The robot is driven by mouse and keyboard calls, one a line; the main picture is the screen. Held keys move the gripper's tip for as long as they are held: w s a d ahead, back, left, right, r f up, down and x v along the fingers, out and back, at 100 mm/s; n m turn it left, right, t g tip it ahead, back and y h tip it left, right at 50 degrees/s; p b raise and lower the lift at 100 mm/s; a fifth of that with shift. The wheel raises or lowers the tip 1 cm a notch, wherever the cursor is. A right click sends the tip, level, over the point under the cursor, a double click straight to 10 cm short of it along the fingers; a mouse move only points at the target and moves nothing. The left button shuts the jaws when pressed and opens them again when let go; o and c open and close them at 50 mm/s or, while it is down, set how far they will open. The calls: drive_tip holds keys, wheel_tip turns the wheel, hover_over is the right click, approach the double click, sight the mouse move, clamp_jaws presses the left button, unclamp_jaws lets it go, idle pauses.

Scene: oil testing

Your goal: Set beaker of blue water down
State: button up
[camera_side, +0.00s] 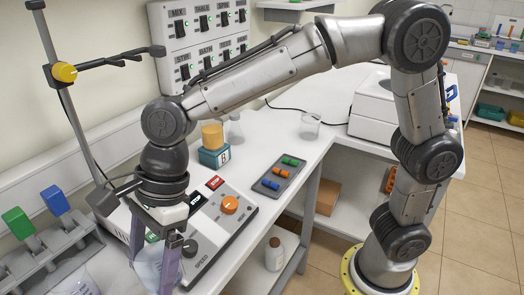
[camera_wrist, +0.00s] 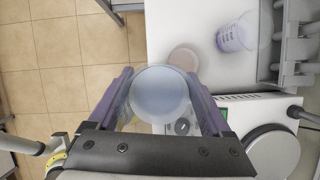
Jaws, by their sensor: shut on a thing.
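My gripper (camera_side: 153,262) points down at the lower left of the side view. Its two purple fingers are shut on a clear beaker (camera_side: 147,272), one on each side. In the wrist view, the beaker of pale blue water (camera_wrist: 160,92) sits between the fingers, seen from above. The bench's front edge passes beneath or beside it in that view. The fingers and the picture's lower edge hide part of the beaker in the side view. I cannot tell whether its base touches the bench.
A flat round disc (camera_wrist: 183,58) lies on the bench beside the held beaker. Another beaker with purple marks (camera_wrist: 235,37) stands near a grey rack (camera_side: 50,250). A control box with an orange knob (camera_side: 229,204) is right of my gripper. A tray with coloured pieces (camera_side: 277,178) lies farther right.

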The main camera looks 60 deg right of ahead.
drive_tip(key=w+d+m+t, duration=0.1)
drive_tip(key=w+d+m, duration=0.2)
drive_tip(key=d, duration=0.6)
drive_tip(key=w+d+m+t+h, duration=0.1)
drive_tip(key=w+d+m, duration=0.2)
drive_tip(key=d, duration=0.7)
drive_tip(key=w+d+m, duration=0.2)
drive_tip(key=w+d, duration=0.4)
drive_tip(key=d, duration=0.4)
drive_tip(key=shift+w+r+m+t+h, duration=0.15)
drive_tip(key=shift+w+m+t+h, duration=0.15)
drive_tip(key=shift+m+t, duration=0.1)
drive_tip(key=s+d+m+t+h, duration=0.1)
drive_tip(key=s+d+m, duration=0.3)
drive_tip(key=d, duration=0.9)
drive_tip(key=s+d+m+h, duration=0.2)
drive_tip(key=s+d+m, duration=0.15)
drive_tip(key=d, duration=0.95)
drive_tip(key=w+d+f, duration=0.2)
drive_tip(key=w, duration=0.1)
drive_tip(key=w+d+f, duration=0.5)
drive_tip(key=w+f, duration=0.1)
drive_tip(key=w, duration=0.1)
drive_tip(key=shift+d+f, duration=0.1)
drive_tip(key=shift+d, duration=0.2)
drive_tip(key=shift+w+d+f, duration=0.3)
drive_tip(key=shift+w+f, duration=0.15)
drive_tip(key=shift+f, duration=0.2)
drive_tip(key=shift+w+d+f, duration=0.1)
drive_tip(key=shift+f, duration=1.5)
